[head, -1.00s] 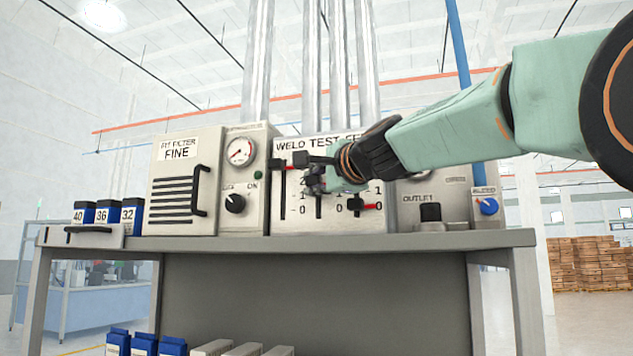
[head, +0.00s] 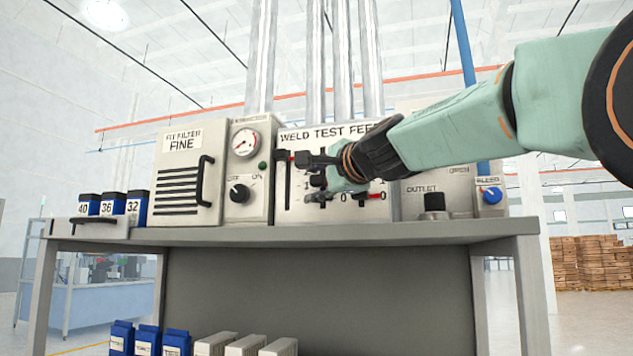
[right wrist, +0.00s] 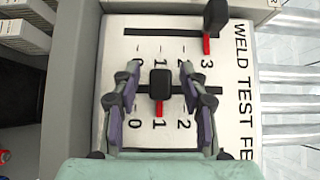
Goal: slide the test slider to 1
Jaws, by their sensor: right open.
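The test slider's black knob (right wrist: 160,83) is the middle one on the white WELD TEST FEED panel (head: 330,133). In the right wrist view its red pointer lines up with the 1 mark. My right gripper (right wrist: 159,74) is open, one finger on each side of this knob, with a visible gap on both sides. In the head view the right gripper (head: 319,180) is at the panel's middle and hides much of the middle slider. My left gripper is in neither view.
The left slider's knob (right wrist: 216,15) is near 3, with its red pointer there. The right slider (head: 358,196) sits low on the panel, just right of my gripper. A filter box (head: 180,205) with a handle stands left, and an outlet box (head: 425,190) stands right.

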